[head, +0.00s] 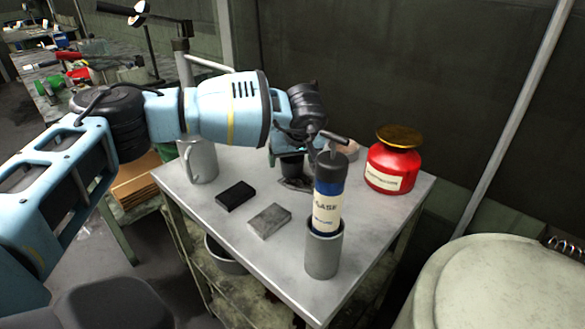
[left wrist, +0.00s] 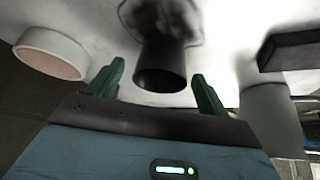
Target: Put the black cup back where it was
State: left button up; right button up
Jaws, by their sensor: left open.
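The black cup (head: 291,166) stands on the grey metal table (head: 330,300) near its back, partly hidden by my left gripper. A dark stain (head: 297,184) lies on the tabletop beside it. In the left wrist view the black cup (left wrist: 160,66) shows between the two green fingers, with its open rim toward the camera. My left gripper (left wrist: 157,88) is open, with a finger on each side of the cup in that picture. I cannot tell whether either finger touches it. In the head view the left gripper (head: 286,151) is mostly hidden by its own wrist. My right gripper is not in view.
A grease tube (head: 328,208) stands in a grey cup (head: 324,250) at the front. A red container (head: 393,165) is at the back right, a pale round piece (head: 347,149) behind. A metal mug (head: 202,162), black block (head: 235,196) and grey block (head: 270,219) are left.

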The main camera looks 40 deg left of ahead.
pick_arm(q)
jog(key=shift+w+a+f, duration=0.15)
jog(key=shift+a+f, duration=0.05)
jog(key=shift+f, duration=0.3)
jog(key=c, duration=1.1)
jog(key=shift+c, duration=0.2)
jog(key=shift+r, duration=0.1)
jog(key=shift+r, duration=1.55)
jog(key=shift+s+r, duration=0.2)
jog(key=shift+r, duration=0.05)
jog(key=s+d, duration=0.1)
jog(key=s, duration=0.4)
jog(key=s+d+r, duration=0.1)
jog(key=s+d, duration=0.1)
jog(key=s, duration=0.3)
jog(key=s+d+p, duration=0.1)
jog(key=s, duration=0.3)
jog(key=shift+s+d+r, duration=0.15)
jog(key=shift+s+d, duration=0.25)
